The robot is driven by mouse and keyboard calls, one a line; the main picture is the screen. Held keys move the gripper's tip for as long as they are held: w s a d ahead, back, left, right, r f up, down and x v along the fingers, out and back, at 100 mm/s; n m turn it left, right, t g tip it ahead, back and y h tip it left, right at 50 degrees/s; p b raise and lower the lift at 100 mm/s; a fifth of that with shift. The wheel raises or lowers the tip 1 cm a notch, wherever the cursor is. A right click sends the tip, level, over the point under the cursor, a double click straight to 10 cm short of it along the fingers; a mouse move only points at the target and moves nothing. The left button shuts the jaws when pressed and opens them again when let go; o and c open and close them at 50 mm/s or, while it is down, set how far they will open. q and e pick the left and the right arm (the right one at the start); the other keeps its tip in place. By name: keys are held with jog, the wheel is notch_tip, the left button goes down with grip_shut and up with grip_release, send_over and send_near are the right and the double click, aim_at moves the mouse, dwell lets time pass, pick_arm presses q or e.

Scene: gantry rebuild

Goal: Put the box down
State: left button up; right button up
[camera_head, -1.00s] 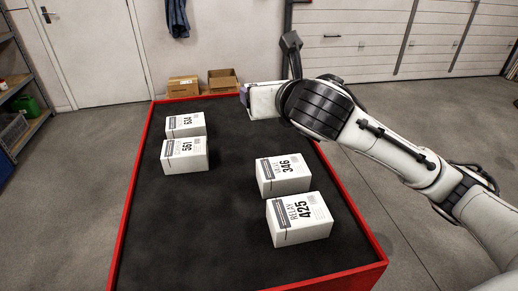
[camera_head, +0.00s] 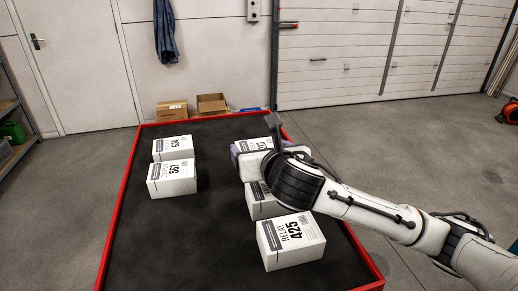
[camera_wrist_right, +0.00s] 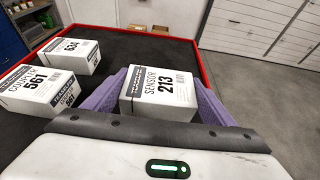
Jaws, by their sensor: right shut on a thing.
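A white box labelled SENSOR 213 (camera_wrist_right: 160,88) is between the purple finger pads of my right gripper (camera_wrist_right: 158,98), which is shut on it in the right wrist view. In the head view the box (camera_head: 254,145) shows partly behind the gripper (camera_head: 250,152), over the right far part of the black table (camera_head: 200,240). I cannot tell whether its underside touches the table. My left gripper is in neither view.
Box 425 (camera_head: 290,242) stands at the near right, with another box (camera_head: 262,207) behind it, partly covered by my right arm. The table's middle is clear. Cardboard boxes (camera_head: 211,104) lie beyond the far edge.

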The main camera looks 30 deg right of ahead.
jog(key=shift+f, duration=0.55)
jog(key=o, duration=1.2)
